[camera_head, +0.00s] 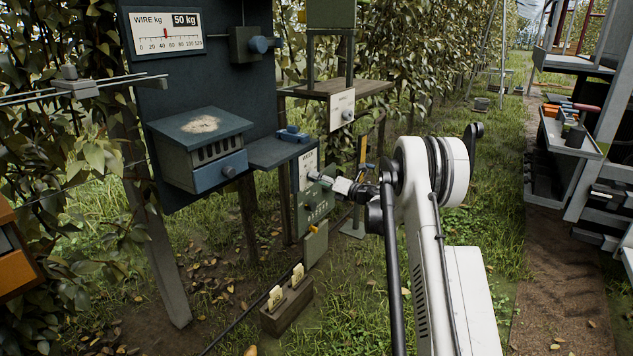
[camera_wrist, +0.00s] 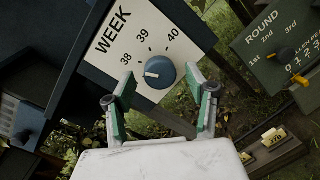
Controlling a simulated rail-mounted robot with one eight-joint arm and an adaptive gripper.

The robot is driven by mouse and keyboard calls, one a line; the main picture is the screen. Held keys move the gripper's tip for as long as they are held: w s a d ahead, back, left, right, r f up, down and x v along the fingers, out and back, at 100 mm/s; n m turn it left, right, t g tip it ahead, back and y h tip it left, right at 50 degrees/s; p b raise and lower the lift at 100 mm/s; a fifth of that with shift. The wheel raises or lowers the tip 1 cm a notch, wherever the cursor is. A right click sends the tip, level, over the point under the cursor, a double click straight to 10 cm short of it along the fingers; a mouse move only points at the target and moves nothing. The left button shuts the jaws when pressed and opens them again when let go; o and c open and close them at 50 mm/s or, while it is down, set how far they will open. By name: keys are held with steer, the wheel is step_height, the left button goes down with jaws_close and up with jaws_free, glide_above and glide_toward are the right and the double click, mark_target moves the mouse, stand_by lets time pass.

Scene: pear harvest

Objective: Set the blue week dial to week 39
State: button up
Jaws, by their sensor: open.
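The blue week dial (camera_wrist: 162,72) sits on a white plate (camera_wrist: 112,62) lettered WEEK with 38, 39 and 40, which looks tilted in the wrist view. A white mark on the dial points left, nearest the 38 side and away from 39. In the head view the plate (camera_head: 306,160) faces my gripper (camera_head: 323,181), whose tip largely covers the dial. My gripper (camera_wrist: 162,84) is open, with one green-lined finger on each side of the dial in the wrist view. I cannot tell whether the fingers touch it.
Just below the plate is a green ROUND box (camera_wrist: 282,50) with a dark knob and an orange pointer. A blue drawer box (camera_head: 200,150) and a shelf (camera_head: 280,152) stand left. A wooden block with yellow tags (camera_head: 288,305) is on the ground.

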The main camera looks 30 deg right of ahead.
steer(key=shift+x, duration=0.8)
steer(key=c, duration=1.1)
steer(key=shift+m, duration=0.3)
steer(key=m, duration=0.4)
steer(key=shift+r+g, duration=0.1)
steer(key=shift+g, duration=0.2)
steer(key=m, duration=0.4)
steer(key=shift+d+m+g, duration=0.1)
steer(key=shift+m+g, duration=0.2)
